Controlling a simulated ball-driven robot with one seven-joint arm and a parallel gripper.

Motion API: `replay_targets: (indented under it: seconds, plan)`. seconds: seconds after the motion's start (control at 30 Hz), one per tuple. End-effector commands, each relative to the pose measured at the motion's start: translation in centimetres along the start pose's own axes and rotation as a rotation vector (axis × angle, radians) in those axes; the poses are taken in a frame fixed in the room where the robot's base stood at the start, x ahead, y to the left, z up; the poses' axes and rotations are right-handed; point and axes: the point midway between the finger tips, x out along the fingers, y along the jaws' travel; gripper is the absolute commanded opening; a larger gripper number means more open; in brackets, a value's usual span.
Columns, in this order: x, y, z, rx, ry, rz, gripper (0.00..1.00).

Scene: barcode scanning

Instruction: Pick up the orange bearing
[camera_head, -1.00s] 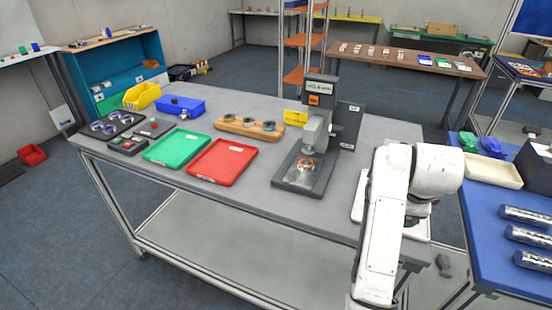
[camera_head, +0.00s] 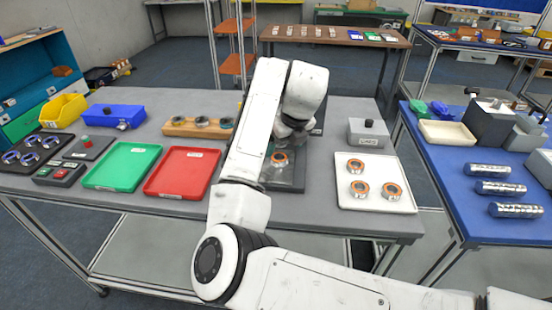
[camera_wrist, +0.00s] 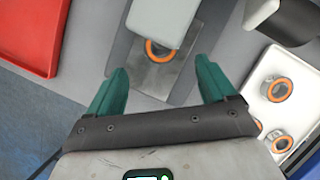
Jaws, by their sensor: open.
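In the wrist view this orange bearing (camera_wrist: 156,51) lies on a grey metal plate, partly covered by the pale press head (camera_wrist: 163,20). Three more orange-ringed bearings (camera_head: 360,188) lie on a white tray (camera_head: 405,206) to the right. My arm hides most of the press in the head view.
A red tray (camera_head: 183,174) and a green tray (camera_head: 122,167) lie left of the press. A wooden holder with rings (camera_head: 180,126) stands behind them. A grey block (camera_head: 368,133) stands behind the white tray. A blue table (camera_head: 465,222) is at the right.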

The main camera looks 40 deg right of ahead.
Motion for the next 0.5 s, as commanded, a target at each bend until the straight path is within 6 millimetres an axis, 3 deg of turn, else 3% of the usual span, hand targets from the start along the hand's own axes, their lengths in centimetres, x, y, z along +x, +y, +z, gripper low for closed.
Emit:
replay_targets:
  seconds: [0.27, 0.5]
  plan:
    - [2.1, -0.1, -0.1, 0.0, 0.003, 0.0, 0.84]
    - [5.5, -0.1, -0.1, -0.002, 0.002, 0.0, 0.84]
